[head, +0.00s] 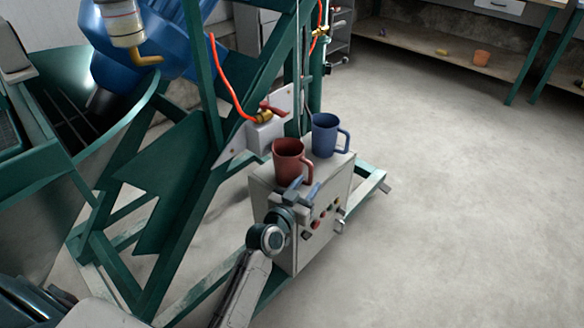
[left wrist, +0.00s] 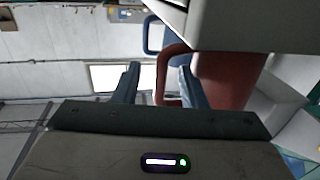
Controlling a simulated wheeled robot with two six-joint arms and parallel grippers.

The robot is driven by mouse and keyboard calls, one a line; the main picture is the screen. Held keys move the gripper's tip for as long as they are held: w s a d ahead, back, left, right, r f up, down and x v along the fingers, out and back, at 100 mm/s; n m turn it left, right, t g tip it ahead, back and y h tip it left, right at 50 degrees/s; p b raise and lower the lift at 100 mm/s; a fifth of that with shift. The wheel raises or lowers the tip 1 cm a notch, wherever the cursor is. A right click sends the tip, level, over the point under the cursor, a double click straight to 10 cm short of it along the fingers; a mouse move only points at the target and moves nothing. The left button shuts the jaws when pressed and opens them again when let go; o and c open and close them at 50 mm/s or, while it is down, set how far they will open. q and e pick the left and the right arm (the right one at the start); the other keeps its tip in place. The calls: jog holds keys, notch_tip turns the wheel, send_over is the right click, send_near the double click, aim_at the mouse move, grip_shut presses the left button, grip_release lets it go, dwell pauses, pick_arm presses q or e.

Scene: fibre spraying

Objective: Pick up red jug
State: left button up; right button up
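The red jug (head: 289,161) stands upright on top of a grey control box, its handle toward the front right. My left gripper (head: 305,187) is just in front of it at handle height. The left wrist view shows the red jug (left wrist: 222,78) at the right, partly hidden by the box edge. There my left gripper (left wrist: 157,78) is open, with the handle (left wrist: 163,70) showing between its fingers, closer to the right finger. I cannot tell whether that finger touches the handle or enters its loop. My right gripper is not in view.
A blue mug (head: 325,136) stands behind and right of the red jug on the grey control box (head: 283,229), which has buttons on its front. A green frame (head: 205,160) with a red hose and valve rises at the left. Open floor lies at the right.

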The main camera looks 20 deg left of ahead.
pick_arm(q)
jog(key=w, duration=0.4)
jog(key=shift+w+d+f, duration=0.1)
jog(key=shift+w+d, duration=0.2)
jog(key=shift+w, duration=0.1)
grip_shut()
